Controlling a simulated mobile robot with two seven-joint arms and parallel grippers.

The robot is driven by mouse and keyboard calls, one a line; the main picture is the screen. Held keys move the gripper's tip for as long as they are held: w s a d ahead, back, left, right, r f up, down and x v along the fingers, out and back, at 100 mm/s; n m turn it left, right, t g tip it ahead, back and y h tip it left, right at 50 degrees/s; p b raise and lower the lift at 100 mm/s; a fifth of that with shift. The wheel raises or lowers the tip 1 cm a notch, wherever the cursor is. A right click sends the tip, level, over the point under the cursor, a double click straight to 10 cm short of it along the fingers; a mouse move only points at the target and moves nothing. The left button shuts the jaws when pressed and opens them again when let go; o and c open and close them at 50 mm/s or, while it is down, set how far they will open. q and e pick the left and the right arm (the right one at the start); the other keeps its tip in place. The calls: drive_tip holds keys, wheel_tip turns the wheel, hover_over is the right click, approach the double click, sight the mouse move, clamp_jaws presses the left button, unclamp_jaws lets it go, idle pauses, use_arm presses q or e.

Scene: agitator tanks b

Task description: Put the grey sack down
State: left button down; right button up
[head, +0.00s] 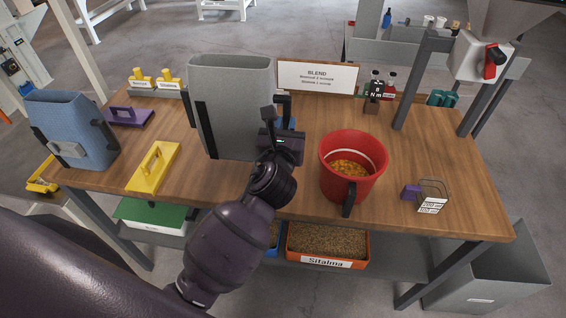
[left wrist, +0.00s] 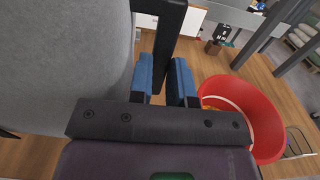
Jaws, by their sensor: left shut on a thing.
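The grey sack (head: 230,108) is upright over the left middle of the wooden table (head: 310,205). It has a dark strip handle on each side. My left gripper (head: 284,122) is at its right side, shut on the dark handle there. In the left wrist view, the blue finger pads of my left gripper (left wrist: 166,80) close around the dark handle, and the grey sack (left wrist: 60,60) fills the left part. I cannot tell whether the sack's base touches the table. My right gripper is not in view.
A red bucket (head: 367,188) with orange-yellow contents stands to the right. A BLEND sign (head: 318,77) stands behind. A wire holder (head: 433,195) is at the right.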

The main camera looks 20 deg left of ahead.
use_arm(q)
wheel_tip(320, 180, down, 11)
drive_tip(key=b, duration=0.4)
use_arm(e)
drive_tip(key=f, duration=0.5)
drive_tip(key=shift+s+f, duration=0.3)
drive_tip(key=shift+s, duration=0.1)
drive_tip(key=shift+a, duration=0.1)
use_arm(q)
drive_tip(key=shift+f, duration=0.15)
drive_tip(key=c, duration=1.1)
unclamp_jaws()
drive_tip(key=shift+o, duration=0.2)
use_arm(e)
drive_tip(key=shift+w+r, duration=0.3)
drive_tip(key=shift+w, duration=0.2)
